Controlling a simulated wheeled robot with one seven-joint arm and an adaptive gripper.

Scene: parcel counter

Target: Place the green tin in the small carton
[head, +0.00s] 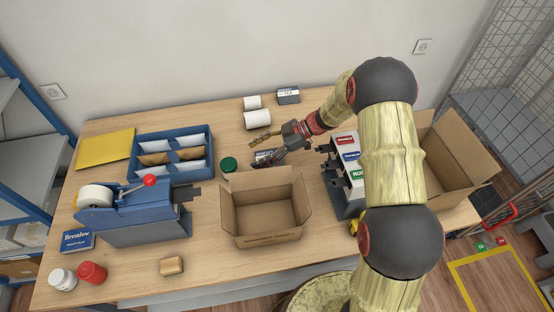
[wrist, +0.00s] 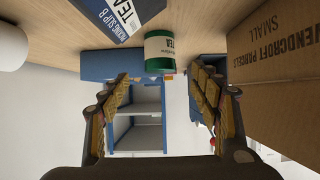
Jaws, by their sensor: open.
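The green tin (head: 228,164) stands on the counter behind and left of the small carton. In the wrist view, the green tin (wrist: 159,52) has a white label and appears ahead of the fingertips, between their lines. The open small carton (head: 262,238) sits empty at the counter's middle; its printed side (wrist: 275,70) fills the right of the wrist view. My gripper (head: 258,149) is low over the counter, right of the tin and behind the carton. Its fingers (wrist: 160,95) are spread, with nothing between them.
White rolls (head: 257,120) are behind. A blue tray (head: 136,172) of envelopes and a tape dispenser (head: 140,212) stand left. A label rack (head: 346,200) and larger carton (head: 462,150) stand right.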

